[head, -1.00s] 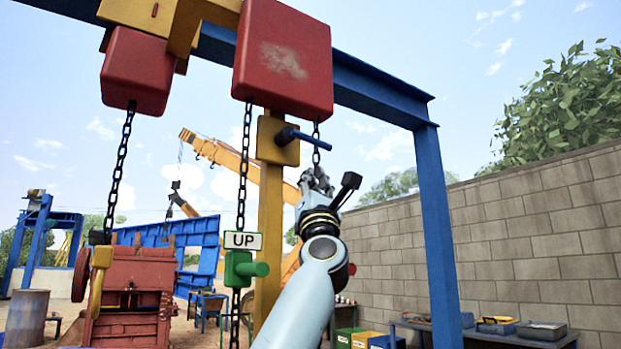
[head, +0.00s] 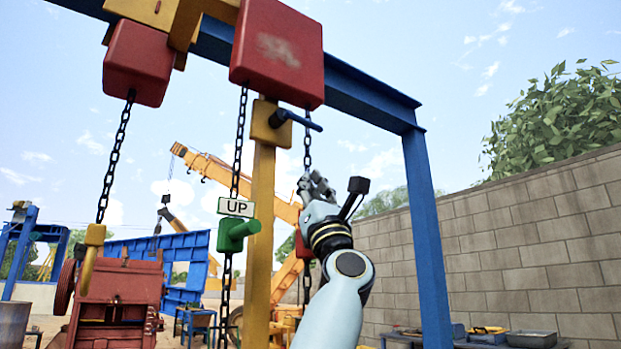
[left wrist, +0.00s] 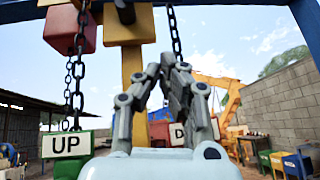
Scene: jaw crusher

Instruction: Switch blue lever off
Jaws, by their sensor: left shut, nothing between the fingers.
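The blue lever (head: 302,121) sticks out to the right from a yellow box (head: 267,124) on the yellow post, below the big red hoist block. My left gripper (head: 316,182) is below and a little right of the lever's tip, apart from it in the head view. Its fingers (left wrist: 165,70) are closed together and empty in the left wrist view. The end of the lever shows at the top of the left wrist view (left wrist: 125,12), above the fingers. My right gripper is in neither view.
Chains hang from the red hoist block (head: 277,52). A green handle (head: 238,230) with an "UP" sign (head: 236,207) hangs left of the yellow post (head: 261,220). A blue gantry leg (head: 426,240) and a block wall (head: 530,240) stand to the right.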

